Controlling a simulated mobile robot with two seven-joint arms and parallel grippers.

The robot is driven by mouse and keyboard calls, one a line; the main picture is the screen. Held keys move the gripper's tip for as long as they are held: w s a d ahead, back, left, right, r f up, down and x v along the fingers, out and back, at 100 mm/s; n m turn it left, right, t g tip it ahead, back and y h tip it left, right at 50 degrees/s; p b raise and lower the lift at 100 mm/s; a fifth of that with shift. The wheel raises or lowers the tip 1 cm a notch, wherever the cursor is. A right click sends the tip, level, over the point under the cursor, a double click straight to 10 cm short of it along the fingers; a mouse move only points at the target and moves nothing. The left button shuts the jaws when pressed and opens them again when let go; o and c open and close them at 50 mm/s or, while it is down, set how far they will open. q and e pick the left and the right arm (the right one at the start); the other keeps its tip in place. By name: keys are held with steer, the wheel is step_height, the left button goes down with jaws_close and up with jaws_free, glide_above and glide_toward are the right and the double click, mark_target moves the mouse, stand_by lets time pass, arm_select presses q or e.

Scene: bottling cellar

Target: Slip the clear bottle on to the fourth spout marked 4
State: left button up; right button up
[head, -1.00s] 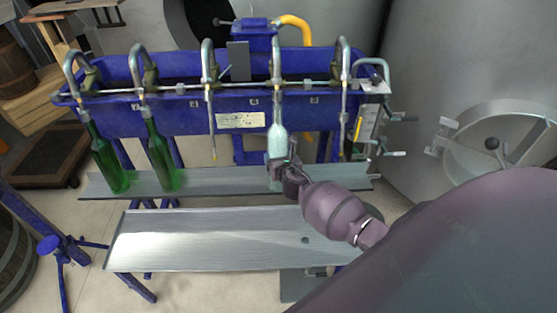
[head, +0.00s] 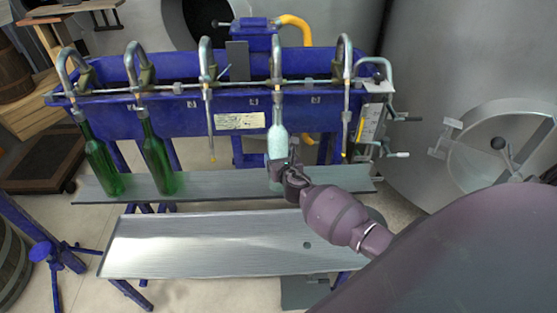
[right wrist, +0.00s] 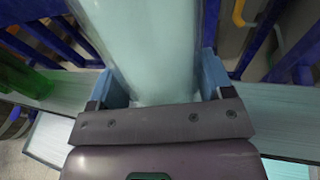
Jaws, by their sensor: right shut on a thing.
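The clear bottle (head: 277,143) is upright under the fourth spout (head: 277,62), in line with it. Its neck meets the lower end of the spout, and the spout tube seems to run into the neck. My right gripper (head: 287,172) is shut on the lower part of the bottle, from the front right. In the right wrist view the pale bottle (right wrist: 155,50) fills the space between the two blue fingers (right wrist: 163,88). The gripper partly hides the bottle's base, so I cannot tell whether it touches the shelf. My left gripper is out of view.
Two green bottles (head: 100,160) (head: 158,160) hang on the first and second spouts. The third spout (head: 207,70) and fifth spout (head: 346,80) are empty. A metal shelf (head: 225,184) runs below the spouts, with a bare metal tray (head: 200,243) in front. A steel tank (head: 450,60) stands at right.

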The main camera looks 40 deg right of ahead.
steer(key=shift+w+d+f+t+b, duration=0.3)
steer(key=shift+w+d+f+b, duration=0.25)
steer(key=shift+b, duration=1.2)
steer(key=shift+w, duration=0.25)
steer(key=shift+r, duration=0.2)
steer(key=shift+s+a+f+b, duration=0.1)
steer(key=shift+f+b, duration=0.8)
steer(key=shift+f, duration=0.15)
steer(key=o, duration=1.2)
steer(key=shift+o, duration=0.7)
steer(key=shift+s+f, duration=0.1)
steer(key=shift+f, duration=0.05)
